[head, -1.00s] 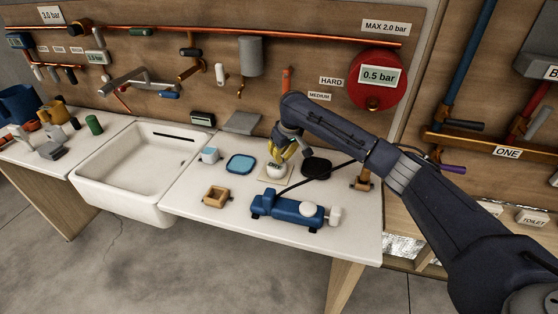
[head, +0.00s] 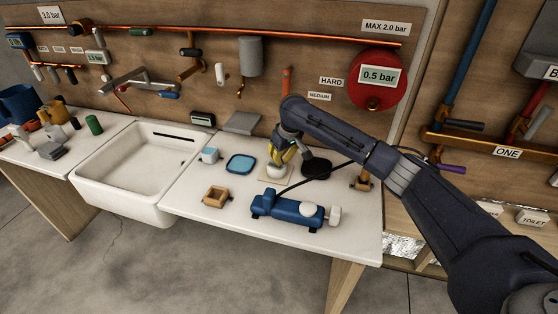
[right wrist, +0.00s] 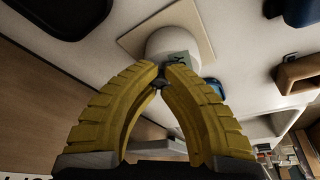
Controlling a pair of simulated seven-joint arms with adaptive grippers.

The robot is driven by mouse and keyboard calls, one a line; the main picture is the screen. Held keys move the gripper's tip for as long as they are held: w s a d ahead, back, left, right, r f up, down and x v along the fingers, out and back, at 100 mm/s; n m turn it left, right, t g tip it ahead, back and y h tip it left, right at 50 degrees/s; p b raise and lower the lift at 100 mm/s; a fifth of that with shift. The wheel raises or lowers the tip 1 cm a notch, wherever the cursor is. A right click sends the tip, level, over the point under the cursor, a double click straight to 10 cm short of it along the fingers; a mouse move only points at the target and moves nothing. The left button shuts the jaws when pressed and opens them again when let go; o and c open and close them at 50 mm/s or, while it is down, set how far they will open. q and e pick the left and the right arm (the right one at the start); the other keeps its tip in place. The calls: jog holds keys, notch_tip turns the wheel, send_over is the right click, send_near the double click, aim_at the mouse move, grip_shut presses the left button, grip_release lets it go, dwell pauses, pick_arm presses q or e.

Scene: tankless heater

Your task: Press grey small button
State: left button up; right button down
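My right gripper, with yellow fingers, is over the worktop in the head view (head: 283,158) and shows close up in the right wrist view (right wrist: 161,70). Its fingers curve together, with the tips almost meeting. They are at a rounded white knob (right wrist: 172,43), which also shows in the head view (head: 271,172), on a beige square plate (right wrist: 205,20). A small grey-green square with dark marks (right wrist: 178,57) shows by the tips against the knob. I cannot tell whether the tips touch it. No grey small button is clearly made out. My left gripper is not in view.
A black pad (head: 317,167) lies right of the plate and a blue tray (head: 241,164) left. A blue pump-like unit (head: 293,210) and a wooden block (head: 216,197) are in front. The white sink (head: 135,165) is further left. A red tank (head: 378,78) hangs behind.

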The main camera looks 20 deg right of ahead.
jog(key=shift+r, duration=2.8)
jog(key=shift+r, duration=0.1)
